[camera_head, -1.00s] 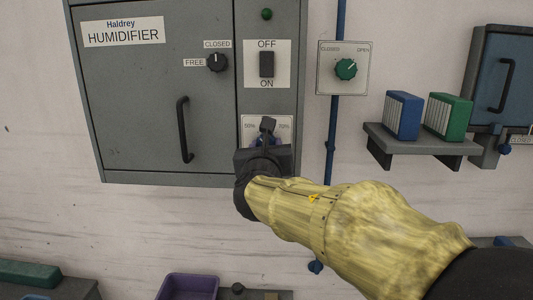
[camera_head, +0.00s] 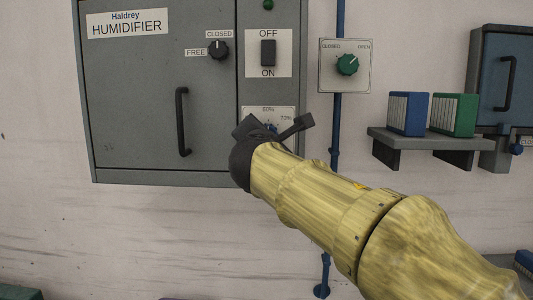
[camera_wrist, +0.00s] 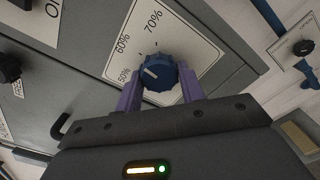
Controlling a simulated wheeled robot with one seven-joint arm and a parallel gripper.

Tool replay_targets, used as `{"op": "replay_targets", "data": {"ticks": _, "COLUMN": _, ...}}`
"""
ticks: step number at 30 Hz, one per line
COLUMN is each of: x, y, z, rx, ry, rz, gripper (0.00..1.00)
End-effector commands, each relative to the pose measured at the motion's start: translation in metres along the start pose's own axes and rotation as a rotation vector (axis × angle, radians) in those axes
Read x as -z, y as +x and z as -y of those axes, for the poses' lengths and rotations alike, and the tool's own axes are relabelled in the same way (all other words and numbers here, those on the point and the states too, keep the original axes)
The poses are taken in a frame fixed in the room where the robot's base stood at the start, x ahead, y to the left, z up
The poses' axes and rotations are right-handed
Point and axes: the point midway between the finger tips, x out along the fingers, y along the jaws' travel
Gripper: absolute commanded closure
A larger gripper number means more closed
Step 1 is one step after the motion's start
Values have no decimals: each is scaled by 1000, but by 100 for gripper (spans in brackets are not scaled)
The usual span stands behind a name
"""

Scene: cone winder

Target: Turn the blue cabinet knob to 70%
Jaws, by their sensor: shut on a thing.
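The blue knob (camera_wrist: 158,72) is on a white dial plate (camera_wrist: 193,45) marked 50%, 60% and 70%, on the grey humidifier cabinet (camera_head: 140,110). In the wrist view its white pointer line aims left, roughly between the 50% and 60% marks. My gripper (camera_wrist: 160,84) is shut on the knob, with one purple finger on each side of it. In the head view my gripper (camera_head: 268,130) is tilted and hides most of the knob and the lower left of the dial plate; 60% and 70% show there.
Above the dial are an OFF/ON switch (camera_head: 268,53) and a black CLOSED/FREE knob (camera_head: 218,49). A green knob (camera_head: 347,64) on its own plate and a blue vertical pipe (camera_head: 335,150) stand to the right. A shelf (camera_head: 425,140) holds blue and green binders.

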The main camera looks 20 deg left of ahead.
Motion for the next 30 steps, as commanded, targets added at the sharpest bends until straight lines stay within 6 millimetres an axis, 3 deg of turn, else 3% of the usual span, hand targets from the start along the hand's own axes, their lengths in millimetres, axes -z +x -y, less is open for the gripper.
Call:
{"op": "replay_targets", "data": {"ticks": 18, "x": 2, "y": 0, "z": 1, "rx": 0, "ry": 566, "rz": 2, "gripper": 84}}
{"op": "replay_targets", "data": {"ticks": 30, "x": 0, "y": 0, "z": -1, "rx": 3, "ry": 757, "rz": 1, "gripper": 84}}
